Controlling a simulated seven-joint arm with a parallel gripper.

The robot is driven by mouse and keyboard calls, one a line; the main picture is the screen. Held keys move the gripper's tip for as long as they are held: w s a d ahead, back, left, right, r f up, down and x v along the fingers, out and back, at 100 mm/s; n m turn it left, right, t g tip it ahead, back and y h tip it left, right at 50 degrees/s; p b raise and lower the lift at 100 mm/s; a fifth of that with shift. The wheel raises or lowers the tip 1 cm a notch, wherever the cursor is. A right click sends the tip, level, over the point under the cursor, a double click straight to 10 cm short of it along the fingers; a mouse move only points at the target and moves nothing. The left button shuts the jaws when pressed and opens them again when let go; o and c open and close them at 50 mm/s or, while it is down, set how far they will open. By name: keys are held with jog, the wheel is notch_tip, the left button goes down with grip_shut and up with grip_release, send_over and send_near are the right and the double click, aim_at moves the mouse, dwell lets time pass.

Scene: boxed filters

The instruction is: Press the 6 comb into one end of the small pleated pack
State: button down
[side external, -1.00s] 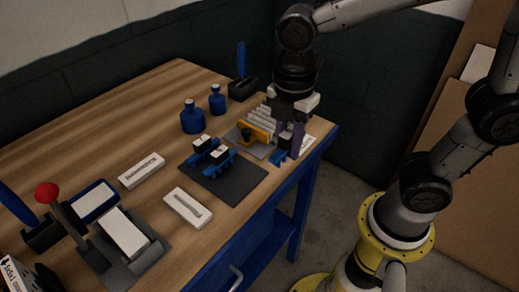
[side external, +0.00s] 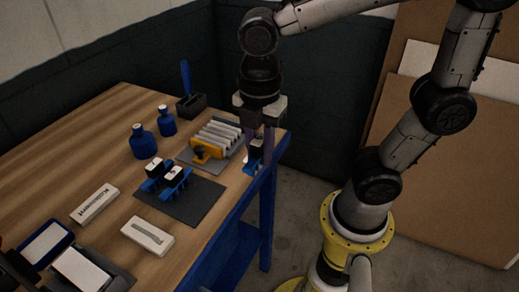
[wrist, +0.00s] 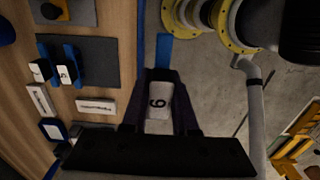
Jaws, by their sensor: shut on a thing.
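My gripper (side external: 262,155) is shut on the 6 comb, whose white block marked "6" (wrist: 158,97) shows between the fingers in the wrist view. The comb's blue part (side external: 250,168) shows low at the fingers in the side view; a blue strip (wrist: 165,50) also shows ahead of them. The comb is held near the table's right edge, right of the small pleated pack (side external: 219,134). The pack's white pleats lie in a fixture with a yellow clamp (side external: 207,150). In the side view, comb and pack look apart.
More blue combs with white tops (side external: 175,175) stand on a dark mat (side external: 196,202), one marked "5" in the wrist view (wrist: 66,73). White labelled blocks (side external: 147,236) lie left of the mat. Blue bottles (side external: 143,142) and a dark holder (side external: 190,105) stand behind.

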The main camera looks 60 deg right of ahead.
jog(key=shift+w+a+r+n, duration=0.1)
jog(key=shift+w+r+n, duration=0.1)
jog(key=shift+w+n, duration=0.25)
jog(key=w+r+n, duration=0.1)
jog(key=w+n, duration=0.1)
jog(key=w, duration=0.3)
jog(key=m, duration=0.3)
send_over(228, 142)
notch_tip(228, 142, down, 5)
jog(key=shift+f, duration=3.85)
jog(key=shift+s+f, duration=0.1)
jog(key=shift+f, duration=0.65)
